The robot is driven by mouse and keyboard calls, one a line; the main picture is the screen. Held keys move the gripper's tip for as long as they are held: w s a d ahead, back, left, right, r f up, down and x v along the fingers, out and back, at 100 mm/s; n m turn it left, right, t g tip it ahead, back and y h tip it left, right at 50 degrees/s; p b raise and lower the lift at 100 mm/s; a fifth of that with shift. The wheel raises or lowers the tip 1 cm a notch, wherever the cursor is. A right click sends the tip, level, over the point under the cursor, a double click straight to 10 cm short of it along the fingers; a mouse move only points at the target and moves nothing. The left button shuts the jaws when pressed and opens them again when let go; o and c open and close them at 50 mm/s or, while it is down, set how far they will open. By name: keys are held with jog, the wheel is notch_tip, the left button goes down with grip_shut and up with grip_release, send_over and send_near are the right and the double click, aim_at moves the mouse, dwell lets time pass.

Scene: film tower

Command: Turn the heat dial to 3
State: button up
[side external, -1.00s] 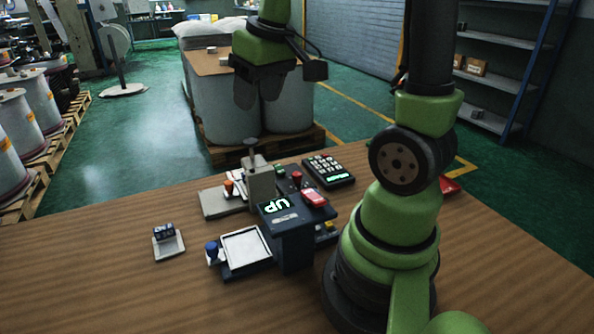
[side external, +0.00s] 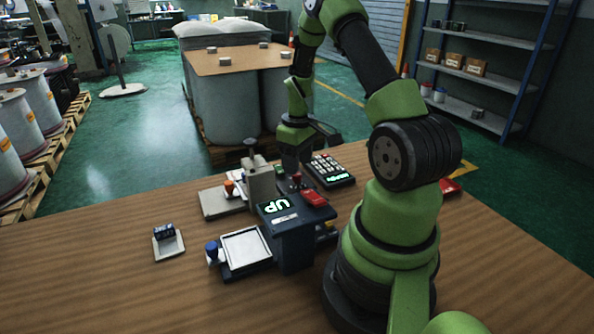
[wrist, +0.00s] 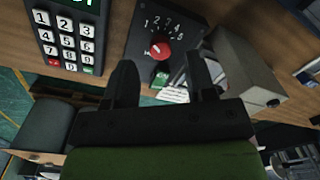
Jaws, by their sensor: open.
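The heat dial is a red knob (wrist: 160,50) on a dark panel (wrist: 190,14) marked 1 to 5 in an arc, seen in the wrist view. Small white marks show near the knob's left side; I cannot tell for sure which number it points to. A small red knob (side external: 297,178) also shows just below my gripper in the side view. My gripper (wrist: 160,59) is open and empty, with one finger on each side of the knob in the wrist picture. It looks to be above the knob, not touching it. In the side view my gripper (side external: 292,162) points down at the table's back.
A keypad (wrist: 66,38) with a lit display stands beside the dial panel. A green button (wrist: 161,79) sits by the knob. A grey press (side external: 262,180), an "UP" box (side external: 290,235) and a white tray (side external: 246,248) stand close by. The table's front left is mostly clear.

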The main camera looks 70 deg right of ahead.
aim_at(297, 178)
jog(key=shift+f, duration=1.55)
jog(key=c, duration=0.9)
jog(key=shift+c, duration=0.2)
jog(key=shift+m, duration=0.3)
jog(key=m, duration=0.5)
jog(key=shift+m, duration=0.3)
jog(key=m, duration=0.5)
jog(key=shift+m, duration=0.3)
